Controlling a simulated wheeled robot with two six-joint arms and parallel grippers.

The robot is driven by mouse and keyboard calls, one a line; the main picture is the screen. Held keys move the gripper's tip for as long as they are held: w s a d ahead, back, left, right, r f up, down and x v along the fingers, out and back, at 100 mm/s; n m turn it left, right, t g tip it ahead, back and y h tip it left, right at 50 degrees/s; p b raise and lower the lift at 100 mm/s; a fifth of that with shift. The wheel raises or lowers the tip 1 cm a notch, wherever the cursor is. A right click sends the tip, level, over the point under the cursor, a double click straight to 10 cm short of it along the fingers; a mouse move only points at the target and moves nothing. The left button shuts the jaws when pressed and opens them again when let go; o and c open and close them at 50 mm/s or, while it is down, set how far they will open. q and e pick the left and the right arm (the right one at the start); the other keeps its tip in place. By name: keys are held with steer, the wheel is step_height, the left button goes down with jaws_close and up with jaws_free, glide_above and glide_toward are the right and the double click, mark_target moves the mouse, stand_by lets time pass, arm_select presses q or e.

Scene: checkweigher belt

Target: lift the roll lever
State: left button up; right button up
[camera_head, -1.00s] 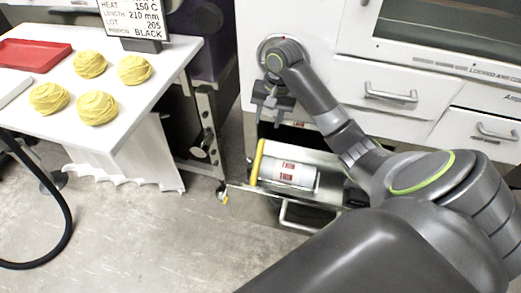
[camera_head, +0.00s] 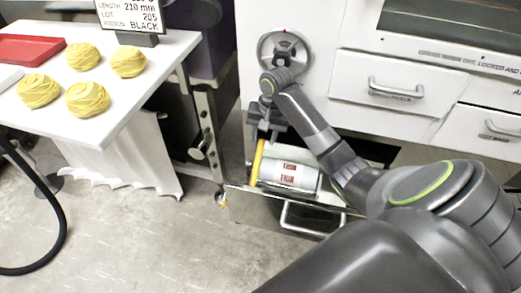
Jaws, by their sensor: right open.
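The yellow bar (camera_head: 257,164), which looks like the roll lever, stands tilted at the left end of a white roll (camera_head: 289,175) with red print. The roll lies in an open low drawer (camera_head: 255,205). My right gripper (camera_head: 263,134) is open, just above the lever's upper end, with the lever's tip close to or between its fingers. I cannot tell whether they touch, and the gripper partly hides that tip. My left gripper is not in view.
A white table (camera_head: 110,125) with several yellow dough-like lumps (camera_head: 88,99) and a red tray (camera_head: 30,50) stands at the left. A white cabinet with drawers (camera_head: 390,88) stands behind my right arm. The floor at front left is mostly clear, with a black hose (camera_head: 60,225).

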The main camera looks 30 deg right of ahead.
mark_target(261, 146)
steer(key=f, duration=0.2)
steer(key=f+b, duration=0.1)
steer(key=f, duration=0.1)
steer(key=shift+w+a, duration=0.15)
steer(key=shift+a, duration=0.1)
steer(key=shift+w+a+f, duration=0.1)
steer(key=shift+f, duration=0.6)
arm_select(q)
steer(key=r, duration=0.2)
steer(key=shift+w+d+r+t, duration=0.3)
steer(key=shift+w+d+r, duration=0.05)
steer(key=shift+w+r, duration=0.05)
arm_select(e)
jaws_close()
